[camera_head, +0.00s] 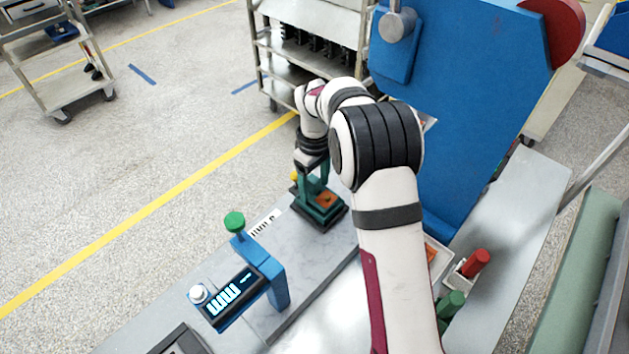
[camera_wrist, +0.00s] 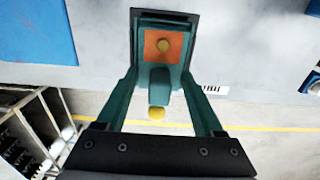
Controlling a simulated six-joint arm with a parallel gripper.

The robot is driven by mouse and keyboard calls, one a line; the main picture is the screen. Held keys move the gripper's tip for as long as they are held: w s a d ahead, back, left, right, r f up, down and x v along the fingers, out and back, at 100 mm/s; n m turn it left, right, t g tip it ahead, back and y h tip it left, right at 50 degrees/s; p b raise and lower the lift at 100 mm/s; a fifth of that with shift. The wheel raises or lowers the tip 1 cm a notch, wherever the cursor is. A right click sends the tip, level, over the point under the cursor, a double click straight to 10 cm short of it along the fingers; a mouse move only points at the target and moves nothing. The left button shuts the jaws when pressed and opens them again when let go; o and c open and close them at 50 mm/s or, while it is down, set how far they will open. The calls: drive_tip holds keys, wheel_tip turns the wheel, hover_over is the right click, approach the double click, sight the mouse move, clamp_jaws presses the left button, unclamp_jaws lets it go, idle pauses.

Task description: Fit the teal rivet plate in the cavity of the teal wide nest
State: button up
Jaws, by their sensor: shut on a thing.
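The teal wide nest (camera_head: 320,214) stands on a dark base on the bench in the head view. A teal arm with a yellow knob (camera_wrist: 157,113) sticks out from it between my fingers. My gripper (camera_wrist: 161,76) has its teal fingers shut at the sides of the plate. I cannot tell whether the plate is fully seated.
A blue device with a lit display (camera_head: 235,293) and a green knob (camera_head: 235,222) stands nearer on the bench. A large blue panel (camera_head: 470,90) rises to the right. Red (camera_head: 475,263) and green (camera_head: 451,304) cylinders lie right of my arm. A shelf cart (camera_head: 300,50) stands behind.

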sight(315, 179)
drive_tip(key=shift+f, duration=0.5)
drive_tip(key=o, duration=1.5)
drive_tip(key=shift+f, duration=0.1)
wheel_tip(315, 179, up, 16)
drive_tip(key=shift+f, duration=0.1)
